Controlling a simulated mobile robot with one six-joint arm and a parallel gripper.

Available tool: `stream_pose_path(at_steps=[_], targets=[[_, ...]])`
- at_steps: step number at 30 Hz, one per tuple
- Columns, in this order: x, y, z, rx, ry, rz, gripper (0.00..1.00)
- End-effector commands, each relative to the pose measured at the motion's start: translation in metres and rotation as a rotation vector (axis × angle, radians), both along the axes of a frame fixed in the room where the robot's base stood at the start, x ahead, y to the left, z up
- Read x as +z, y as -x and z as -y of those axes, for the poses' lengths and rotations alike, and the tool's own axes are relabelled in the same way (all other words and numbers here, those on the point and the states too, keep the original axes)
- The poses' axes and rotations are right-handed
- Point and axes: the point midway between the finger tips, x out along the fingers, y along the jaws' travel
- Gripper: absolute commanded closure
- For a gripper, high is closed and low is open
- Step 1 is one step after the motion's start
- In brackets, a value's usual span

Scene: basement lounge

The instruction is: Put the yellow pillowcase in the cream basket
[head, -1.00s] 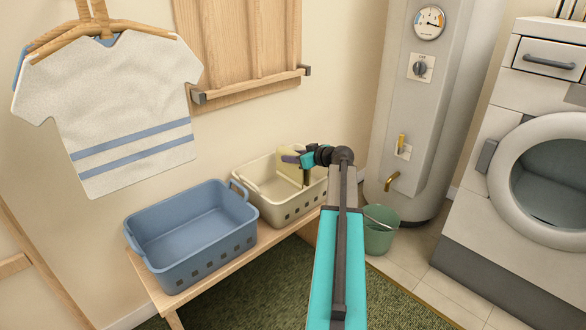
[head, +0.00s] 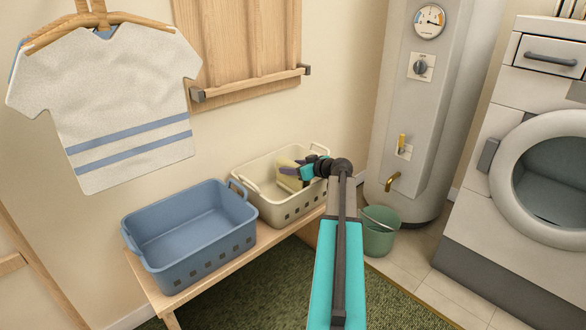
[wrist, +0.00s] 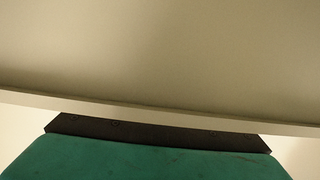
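The yellow pillowcase (head: 287,183) is inside the cream basket (head: 279,209), toward its right half, with its lower part below the rim. My gripper (head: 303,167) is over the right part of the basket, at the pillowcase's upper right side, and appears shut on it. The fingertips are small and partly overlap the cloth in the head view. Whether the cloth touches the basket floor is hidden.
An empty blue basket (head: 195,249) stands left of the cream one on a wooden bench (head: 262,243). A green bucket (head: 379,238) is on the floor at the right, before the boiler (head: 420,120). A white shirt (head: 115,105) hangs at left.

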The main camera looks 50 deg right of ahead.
Motion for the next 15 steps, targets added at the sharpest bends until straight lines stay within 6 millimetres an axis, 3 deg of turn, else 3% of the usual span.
stream_pose_path(at_steps=[15], targets=[[0.0043, 0.0015, -0.0002, 0.0, 0.0, 0.0, 0.44]])
